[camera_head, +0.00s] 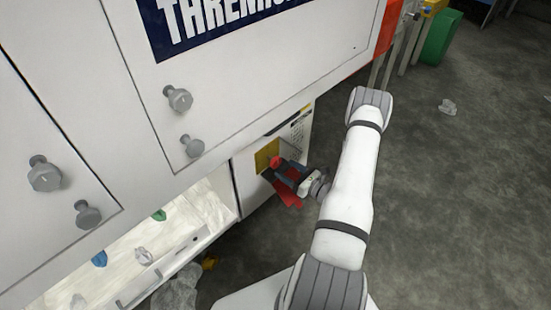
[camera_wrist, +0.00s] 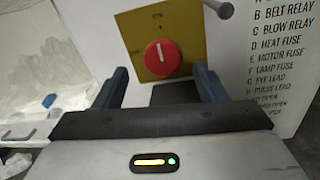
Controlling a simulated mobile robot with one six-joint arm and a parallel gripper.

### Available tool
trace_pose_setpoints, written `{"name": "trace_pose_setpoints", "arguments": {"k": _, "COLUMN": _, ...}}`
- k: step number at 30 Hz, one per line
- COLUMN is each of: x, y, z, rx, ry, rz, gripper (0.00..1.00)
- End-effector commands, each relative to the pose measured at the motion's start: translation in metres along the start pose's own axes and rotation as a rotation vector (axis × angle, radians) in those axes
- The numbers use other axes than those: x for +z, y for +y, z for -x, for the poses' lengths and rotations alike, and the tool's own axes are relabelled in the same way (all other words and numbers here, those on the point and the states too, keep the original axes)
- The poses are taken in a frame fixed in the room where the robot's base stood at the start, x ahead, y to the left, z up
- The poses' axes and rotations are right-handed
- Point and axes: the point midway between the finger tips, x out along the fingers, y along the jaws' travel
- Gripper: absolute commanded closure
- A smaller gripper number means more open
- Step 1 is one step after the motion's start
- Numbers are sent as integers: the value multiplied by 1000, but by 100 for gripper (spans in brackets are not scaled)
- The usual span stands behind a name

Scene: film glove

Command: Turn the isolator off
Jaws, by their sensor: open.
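The isolator is a round red knob (camera_wrist: 162,57) on a yellow plate (camera_wrist: 192,38) fixed to a white panel. A white mark on the knob points nearly straight up in the wrist view. Small lettering on the plate is too blurred to read surely. In the head view the knob (camera_head: 275,161) and plate (camera_head: 262,157) sit low on the white machine, partly hidden by my gripper (camera_head: 284,170). My gripper (camera_wrist: 161,76) is open, its dark fingers left and right of the knob as seen from the wrist. I cannot tell whether they touch it.
A panel of printed labels (camera_wrist: 283,55) lies right of the plate. A grey peg (camera_wrist: 219,8) juts out above. An open white bay (camera_head: 150,245) with coloured scraps lies left. Grey knobs (camera_head: 178,98) stick out of the machine front. Floor at right (camera_head: 450,200) is largely clear.

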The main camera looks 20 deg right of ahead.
Motion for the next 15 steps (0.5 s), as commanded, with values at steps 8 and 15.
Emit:
{"name": "trace_pose_setpoints", "arguments": {"k": 8, "x": -1, "y": -5, "z": -40, "rx": -11, "ry": -3, "rz": 2, "gripper": 35}}
{"name": "trace_pose_setpoints", "arguments": {"k": 15, "x": 1, "y": -7, "z": -57, "rx": -18, "ry": -3, "rz": 0, "gripper": 35}}
